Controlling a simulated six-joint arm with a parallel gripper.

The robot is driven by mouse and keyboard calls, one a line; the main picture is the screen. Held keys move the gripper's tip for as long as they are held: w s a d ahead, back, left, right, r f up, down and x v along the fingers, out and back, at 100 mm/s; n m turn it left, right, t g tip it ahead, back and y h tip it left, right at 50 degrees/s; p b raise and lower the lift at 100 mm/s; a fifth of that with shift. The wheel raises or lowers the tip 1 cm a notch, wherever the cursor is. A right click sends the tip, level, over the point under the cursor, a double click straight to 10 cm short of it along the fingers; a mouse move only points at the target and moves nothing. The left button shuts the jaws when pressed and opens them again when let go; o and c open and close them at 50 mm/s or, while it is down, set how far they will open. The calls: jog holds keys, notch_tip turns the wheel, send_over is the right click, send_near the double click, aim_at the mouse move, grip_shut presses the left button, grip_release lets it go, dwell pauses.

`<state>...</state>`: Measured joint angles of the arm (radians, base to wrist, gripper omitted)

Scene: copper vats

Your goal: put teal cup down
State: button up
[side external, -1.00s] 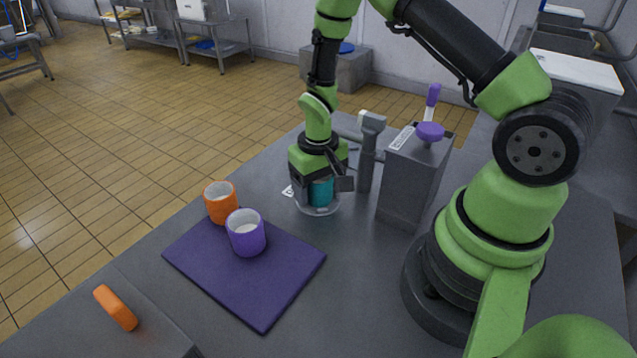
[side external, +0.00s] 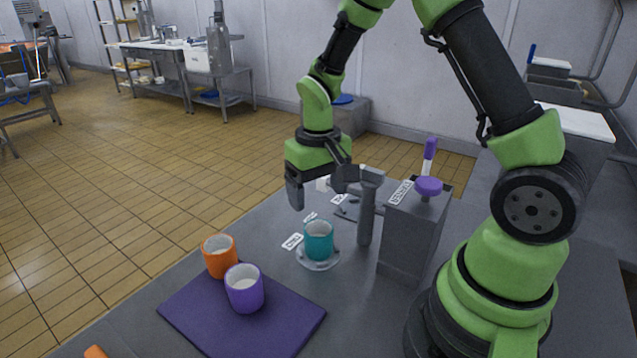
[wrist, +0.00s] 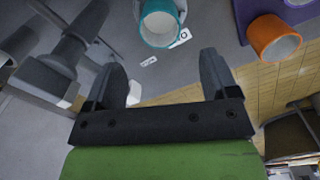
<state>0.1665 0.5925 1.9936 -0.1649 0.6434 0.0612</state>
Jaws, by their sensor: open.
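The teal cup (side external: 319,242) stands upright on a small round grey plate (side external: 318,264) on the dark table, in front of the dispenser post. It also shows in the wrist view (wrist: 160,30), at the top edge and partly cut off, with a pale inside. My gripper (side external: 318,190) is above the cup and clear of it. Its two fingers are apart and nothing is between them, as the wrist view (wrist: 168,82) also shows.
A purple cup (side external: 244,289) stands on a dark purple mat (side external: 245,325); an orange cup (side external: 219,256) stands at the mat's back edge. A grey dispenser box (side external: 411,229) with a purple knob and a grey post (side external: 366,212) stand close right of the teal cup.

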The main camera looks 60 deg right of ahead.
jog(key=s+a+r+t, duration=0.2)
jog(key=r, duration=0.4)
jog(key=s+a+r+t, duration=0.1)
jog(key=s+a+r, duration=0.1)
jog(key=r, duration=0.4)
jog(key=s+a+r+t+y, duration=0.2)
jog(key=s+r, duration=0.4)
jog(key=s, duration=0.4)
jog(key=shift+s+a+r+n+t, duration=0.3)
jog(key=shift+a+t, duration=0.5)
jog(key=shift+t, duration=0.3)
